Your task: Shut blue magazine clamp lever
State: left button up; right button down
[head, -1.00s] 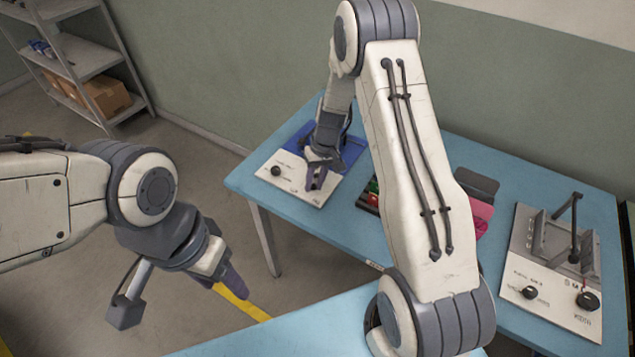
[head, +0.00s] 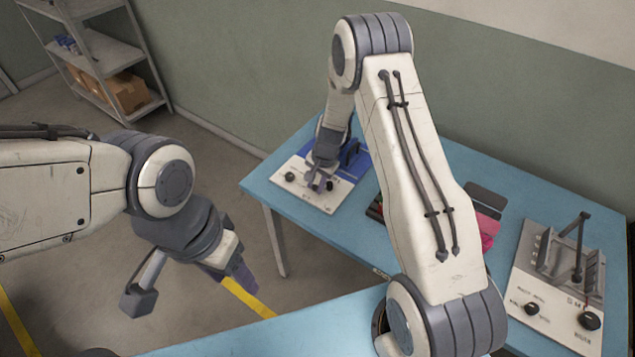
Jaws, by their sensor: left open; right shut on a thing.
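A white-fronted device with a blue back part, the blue magazine (head: 361,163), stands on the far left of the blue table. A dark knob sits at the left of its white front panel (head: 300,188). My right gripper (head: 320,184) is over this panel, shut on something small. What it grips, likely the clamp lever, is mostly hidden by the fingers and wrist. My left gripper (head: 238,277) is open and empty, low at the left over the floor, away from the table.
A grey device with an upright lever and two dark knobs (head: 560,275) stands on the right of the table (head: 420,157). A pink item (head: 489,230) and a dark box lie mid-table, partly behind my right arm. A shelf (head: 100,50) with cardboard boxes stands far left.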

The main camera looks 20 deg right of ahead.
aim_at(321, 197)
jog(key=shift+w+r+m+p, duration=0.1)
jog(key=shift+w+m+p, duration=0.2)
jog(key=shift+m, duration=0.1)
dwell(0.3)
jog(key=c, duration=0.7)
grip_release()
notch_tip(321, 197, up, 10)
jog(key=s+d, duration=0.1)
jog(key=shift+s+b, duration=0.3)
jog(key=shift+s, duration=0.1)
jog(key=shift+r, duration=0.1)
